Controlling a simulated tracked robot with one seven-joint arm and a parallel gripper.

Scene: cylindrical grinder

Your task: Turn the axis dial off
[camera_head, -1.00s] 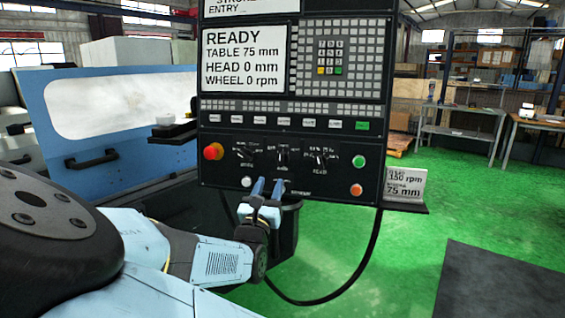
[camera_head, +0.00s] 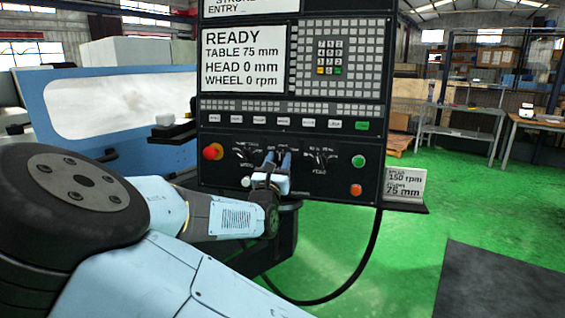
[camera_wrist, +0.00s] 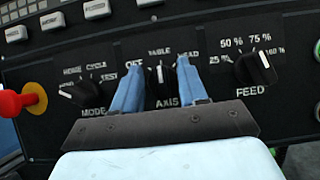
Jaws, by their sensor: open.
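The black axis dial (camera_wrist: 161,92) sits on the control panel in the wrist view. Its white pointer mark aims up at TABLE, with OFF to the left and HEAD to the right. My gripper (camera_wrist: 160,70) is open, with one blue finger on each side of the dial; I cannot tell whether they touch it. In the head view my gripper (camera_head: 277,158) is at the lower middle of the panel and covers most of this dial.
The mode dial (camera_wrist: 88,92) is close on the left and the feed dial (camera_wrist: 256,68) on the right. A red knob (camera_wrist: 14,102) sticks out at far left. The screen (camera_head: 243,58) reads READY. A small card stand (camera_head: 406,187) is at the panel's lower right.

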